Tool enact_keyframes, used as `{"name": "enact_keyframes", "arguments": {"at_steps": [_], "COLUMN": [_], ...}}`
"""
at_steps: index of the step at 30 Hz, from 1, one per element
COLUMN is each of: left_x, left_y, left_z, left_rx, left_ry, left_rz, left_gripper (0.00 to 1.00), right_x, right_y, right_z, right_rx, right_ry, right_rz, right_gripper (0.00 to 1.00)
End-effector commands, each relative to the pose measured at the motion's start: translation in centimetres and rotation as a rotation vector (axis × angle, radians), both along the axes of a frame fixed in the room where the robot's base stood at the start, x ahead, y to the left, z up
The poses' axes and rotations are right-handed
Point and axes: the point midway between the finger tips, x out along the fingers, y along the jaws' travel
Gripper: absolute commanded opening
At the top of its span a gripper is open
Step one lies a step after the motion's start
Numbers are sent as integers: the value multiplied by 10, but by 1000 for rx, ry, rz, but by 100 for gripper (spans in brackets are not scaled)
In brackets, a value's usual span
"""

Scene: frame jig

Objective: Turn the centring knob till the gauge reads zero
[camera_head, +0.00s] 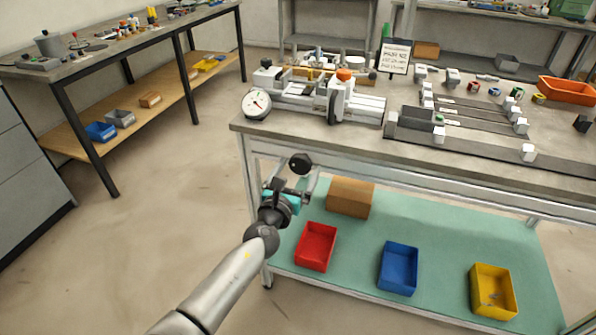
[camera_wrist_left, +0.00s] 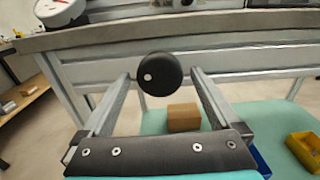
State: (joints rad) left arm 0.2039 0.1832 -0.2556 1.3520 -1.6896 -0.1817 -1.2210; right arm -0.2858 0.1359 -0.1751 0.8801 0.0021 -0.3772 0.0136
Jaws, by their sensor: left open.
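The black round knob (camera_head: 300,163) is in front of the bench's front edge. In the left wrist view the knob (camera_wrist_left: 160,75) faces me, with a white dot left of its middle. My left gripper (camera_head: 297,178) is open, with its fingers pointing toward the knob. In the left wrist view one finger shows on each side of the knob, with gaps, and nothing is held. The white round gauge (camera_head: 256,104) stands at the bench's left front corner; it also shows, cut off, in the left wrist view (camera_wrist_left: 58,10). Its reading is too small to tell.
The bench (camera_head: 420,156) carries a grey fixture (camera_head: 360,105) and rails with white blocks. On its lower shelf are a cardboard box (camera_head: 350,197) and red (camera_head: 316,246), blue (camera_head: 398,268) and yellow (camera_head: 493,291) bins. Open floor lies to the left.

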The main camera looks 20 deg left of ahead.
Motion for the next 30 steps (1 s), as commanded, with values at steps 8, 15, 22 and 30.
{"name": "enact_keyframes", "arguments": {"at_steps": [8, 15, 22, 30], "left_x": [1, 1, 1, 1], "left_y": [0, 0, 0, 0], "left_z": [0, 0, 0, 0], "left_rx": [-1, -1, 0, 0], "left_ry": [0, 0, 0, 1], "left_rz": [0, 0, 0, 0], "left_gripper": [96, 71, 45, 14], "right_x": [0, -1, -1, -1], "right_y": [0, 0, 1, 1], "right_z": [0, 0, 0, 0], "right_rx": [0, 0, 0, 0], "right_ry": [2, 3, 3, 2], "right_rz": [0, 1, 1, 1], "right_gripper": [50, 50, 50, 50]}}
